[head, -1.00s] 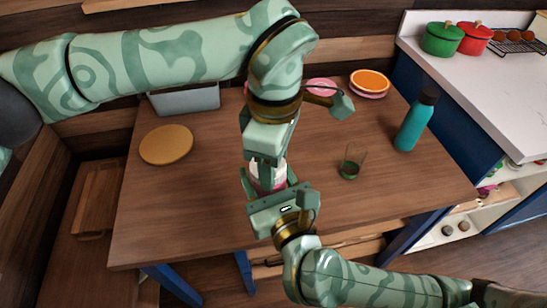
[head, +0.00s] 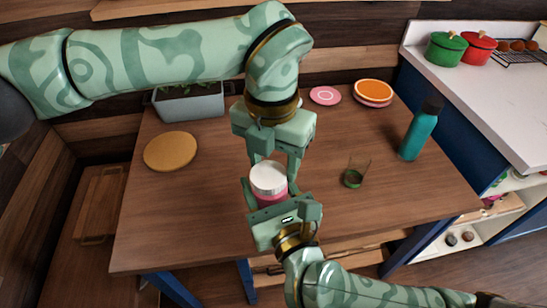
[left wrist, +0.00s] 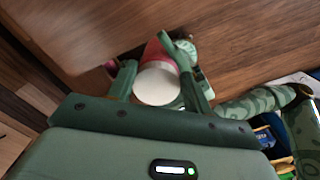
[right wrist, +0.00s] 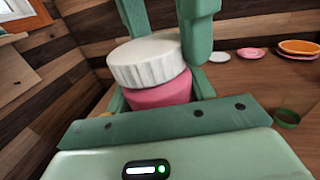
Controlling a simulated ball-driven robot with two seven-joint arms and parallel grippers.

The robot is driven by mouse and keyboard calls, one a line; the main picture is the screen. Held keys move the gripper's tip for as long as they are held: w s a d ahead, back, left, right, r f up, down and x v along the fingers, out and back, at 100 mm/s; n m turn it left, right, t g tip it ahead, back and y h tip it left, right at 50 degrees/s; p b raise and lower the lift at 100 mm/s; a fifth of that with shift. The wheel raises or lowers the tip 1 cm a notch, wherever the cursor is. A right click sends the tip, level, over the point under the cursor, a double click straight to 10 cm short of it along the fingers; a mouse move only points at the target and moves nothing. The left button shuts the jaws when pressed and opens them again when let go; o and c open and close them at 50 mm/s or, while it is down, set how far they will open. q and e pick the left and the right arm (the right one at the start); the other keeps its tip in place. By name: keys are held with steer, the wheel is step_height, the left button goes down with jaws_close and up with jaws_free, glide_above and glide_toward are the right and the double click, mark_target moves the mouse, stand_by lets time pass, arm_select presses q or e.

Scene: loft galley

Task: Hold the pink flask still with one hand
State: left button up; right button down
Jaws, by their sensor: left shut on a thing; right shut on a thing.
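The pink flask (head: 277,196) with a white ribbed lid (head: 268,178) stands upright near the front middle of the table. My right gripper (head: 275,198) comes from the front and is shut on the pink body, below the lid; the right wrist view shows the pink body (right wrist: 160,93) between its fingers. My left gripper (head: 276,160) points down from above and is shut on the white lid; the lid (left wrist: 157,83) lies between its fingers in the left wrist view. The flask's base is hidden, so I cannot tell whether it touches the table.
A glass (head: 355,171) with a green bottom and a teal bottle (head: 418,132) stand to the right. A tan round board (head: 170,151) and a grey planter (head: 189,103) are at the left. A pink plate (head: 325,95) and an orange dish (head: 373,90) are at the back.

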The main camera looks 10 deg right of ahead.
arm_select(q)
steer(key=shift+w+a+r, duration=0.1)
steer(key=shift+w+r, duration=0.05)
arm_select(e)
steer(key=shift+d, duration=0.15)
arm_select(q)
steer(key=shift+r, duration=0.65)
arm_select(e)
steer(key=shift+f, duration=0.2)
arm_select(q)
steer(key=shift+r, duration=0.3)
arm_select(e)
steer(key=shift+r, duration=0.15)
arm_select(q)
steer(key=shift+r, duration=0.1)
